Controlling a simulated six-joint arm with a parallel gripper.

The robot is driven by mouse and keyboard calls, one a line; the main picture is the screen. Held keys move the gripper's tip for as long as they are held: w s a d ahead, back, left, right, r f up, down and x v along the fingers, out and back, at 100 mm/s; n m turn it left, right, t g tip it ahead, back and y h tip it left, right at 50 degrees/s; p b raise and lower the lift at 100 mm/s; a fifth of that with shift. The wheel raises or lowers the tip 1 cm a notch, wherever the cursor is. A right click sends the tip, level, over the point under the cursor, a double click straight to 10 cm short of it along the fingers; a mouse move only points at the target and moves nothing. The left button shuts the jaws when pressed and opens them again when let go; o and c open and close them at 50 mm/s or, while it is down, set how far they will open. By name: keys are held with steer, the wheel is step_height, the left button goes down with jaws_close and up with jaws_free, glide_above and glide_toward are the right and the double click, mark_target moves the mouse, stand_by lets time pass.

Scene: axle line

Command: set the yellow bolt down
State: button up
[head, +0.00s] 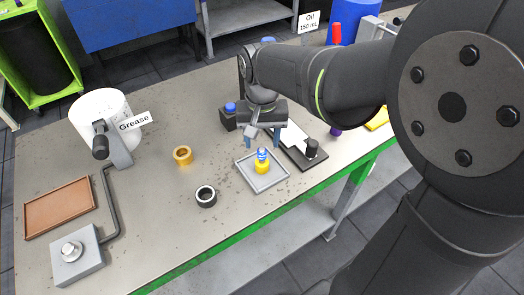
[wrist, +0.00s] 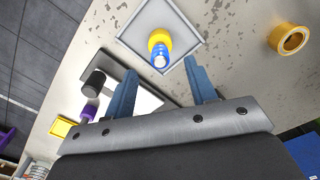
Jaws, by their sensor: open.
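The yellow bolt (head: 262,166) stands upright in a square grey tray (head: 271,185), its yellow part low and a blue-and-white part on top. In the wrist view the bolt (wrist: 158,41) is inside the tray rim (wrist: 122,42), just beyond my fingertips. My gripper (head: 262,143) is open above and behind the bolt in the head view. In the wrist view my gripper (wrist: 160,67) has its two blue fingers spread wide, with nothing held between them.
A brass ring (head: 183,156) and a dark ring (head: 206,196) lie left of the tray. A black board with a white sheet (head: 294,137) and black knob (head: 312,148) is to the right. A grease bucket (head: 92,107) and brown tray (head: 58,206) are far left.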

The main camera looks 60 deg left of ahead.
mark_target(262, 149)
steer(key=shift+r, duration=2.1)
step_height(262, 149, down, 12)
steer(key=shift+r, duration=1.45)
steer(key=shift+f, duration=0.15)
